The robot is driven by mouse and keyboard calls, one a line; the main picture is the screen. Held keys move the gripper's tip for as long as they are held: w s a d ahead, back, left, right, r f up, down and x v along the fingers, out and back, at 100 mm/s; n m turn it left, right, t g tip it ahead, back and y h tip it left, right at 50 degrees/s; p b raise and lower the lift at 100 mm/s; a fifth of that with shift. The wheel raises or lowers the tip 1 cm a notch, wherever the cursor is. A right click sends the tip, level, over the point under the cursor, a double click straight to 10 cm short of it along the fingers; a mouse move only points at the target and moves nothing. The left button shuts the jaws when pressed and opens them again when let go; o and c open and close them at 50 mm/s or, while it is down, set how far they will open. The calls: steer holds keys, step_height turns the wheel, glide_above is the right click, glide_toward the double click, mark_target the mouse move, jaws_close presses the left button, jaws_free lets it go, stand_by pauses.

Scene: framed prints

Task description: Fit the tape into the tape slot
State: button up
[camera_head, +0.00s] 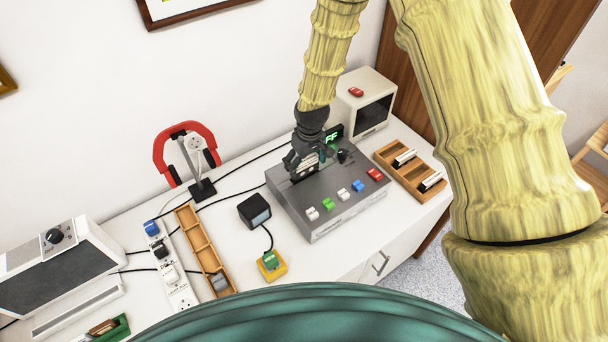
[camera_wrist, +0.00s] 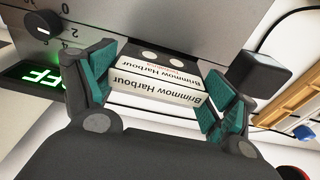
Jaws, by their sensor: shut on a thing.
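My gripper (camera_head: 303,160) is over the left back part of the grey tape player (camera_head: 325,215). In the wrist view my gripper (camera_wrist: 157,98) is shut on a tape (camera_wrist: 158,82), its teal pads at the two ends. The tape has white label faces reading "Brimmow Harbour" and a dark face with two pale round spots. It lies close against the grey panel of the player; I cannot tell whether any of it is inside the slot. The slot is hidden behind the tape and gripper. A dark knob (camera_wrist: 42,25) and a green lit display (camera_wrist: 32,72) are beside it.
The player has several coloured buttons (camera_head: 342,194) in front. A wooden tray (camera_head: 387,154) with tapes stands at right, a white box with a dark screen (camera_head: 362,107) behind. Red headphones (camera_head: 161,152), a small black box (camera_head: 254,211) and a wooden rack (camera_head: 196,239) are left.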

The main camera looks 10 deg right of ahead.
mark_target(305, 175)
steer(key=shift+w+f, duration=0.3)
steer(key=shift+f, duration=0.55)
steer(key=shift+c, duration=1)
steer(key=shift+s+a+f+b, duration=0.1)
steer(key=shift+s+f+b, duration=0.2)
steer(key=shift+f+b, duration=0.35)
steer(key=shift+s+a+f+b, duration=0.1)
steer(key=shift+s+f+b, duration=0.15)
steer(key=shift+f+b, duration=0.3)
steer(key=shift+c, duration=1.4)
steer(key=shift+w+d+f, duration=0.1)
steer(key=shift+w+f, duration=0.05)
steer(key=shift+f, duration=0.15)
steer(key=shift+w, duration=0.1)
steer(key=o, duration=1.5)
steer(key=shift+r, duration=0.1)
steer(key=shift+c, duration=0.2)
steer(key=shift+w, duration=0.1)
steer(key=shift+r, duration=0.2)
